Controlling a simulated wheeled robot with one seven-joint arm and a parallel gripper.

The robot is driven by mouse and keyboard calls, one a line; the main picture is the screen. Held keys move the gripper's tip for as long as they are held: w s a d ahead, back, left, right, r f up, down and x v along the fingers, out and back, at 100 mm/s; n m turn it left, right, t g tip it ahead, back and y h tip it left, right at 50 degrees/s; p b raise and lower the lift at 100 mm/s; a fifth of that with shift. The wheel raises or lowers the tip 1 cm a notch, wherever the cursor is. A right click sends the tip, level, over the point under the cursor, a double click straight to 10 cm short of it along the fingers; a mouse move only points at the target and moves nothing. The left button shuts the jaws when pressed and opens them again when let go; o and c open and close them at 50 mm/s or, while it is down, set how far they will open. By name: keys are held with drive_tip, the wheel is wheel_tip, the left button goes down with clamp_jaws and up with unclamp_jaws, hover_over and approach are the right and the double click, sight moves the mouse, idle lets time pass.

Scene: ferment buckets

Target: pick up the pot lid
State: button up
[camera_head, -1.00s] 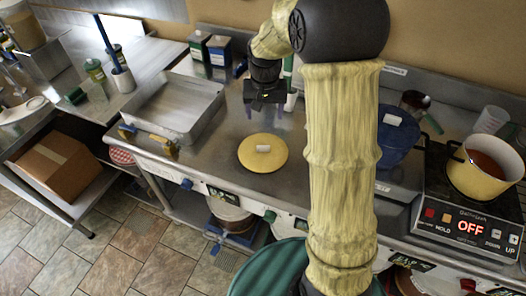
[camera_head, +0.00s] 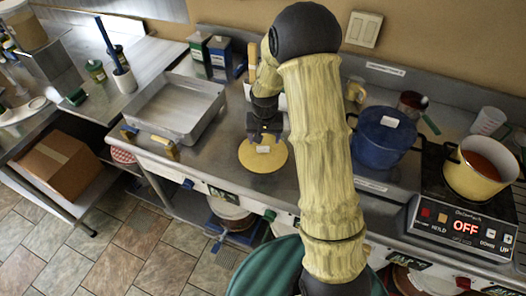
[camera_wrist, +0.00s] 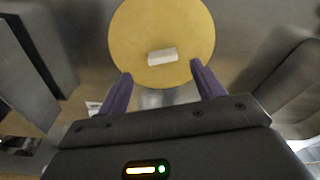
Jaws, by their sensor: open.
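The pot lid (camera_head: 262,160) is a flat round yellow disc with a white block-shaped handle (camera_head: 263,149). It lies on the steel counter, and it also shows in the wrist view (camera_wrist: 135,28) with its handle (camera_wrist: 162,56) near its middle. My gripper (camera_head: 264,136) is above the lid and covers part of its far side in the head view. In the wrist view its two dark purple fingers (camera_wrist: 160,84) are spread wide, with the handle ahead and between their lines. Nothing is between the fingers.
A steel tray (camera_head: 178,108) stands left of the lid. A blue lidded pot (camera_head: 381,140) stands to the right. A yellow pot (camera_head: 470,184) with red contents sits on the hotplate, whose display reads OFF. Boxes (camera_head: 219,55) stand at the back.

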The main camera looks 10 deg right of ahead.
sight(263, 147)
drive_tip(key=shift+f, duration=0.1)
drive_tip(key=shift+w+a+f+p, duration=0.15)
drive_tip(key=shift+f+p, duration=0.15)
drive_tip(key=shift+f, duration=0.55)
drive_tip(key=shift+w+d+f+p, duration=0.1)
drive_tip(key=shift+w+f+p, duration=0.2)
drive_tip(key=shift+f, duration=0.5)
drive_tip(key=shift+w+a+f+p, duration=0.1)
drive_tip(key=shift+f+p, duration=0.25)
drive_tip(key=shift+f, duration=0.5)
drive_tip(key=c, duration=1.1)
drive_tip(key=shift+s, duration=0.1)
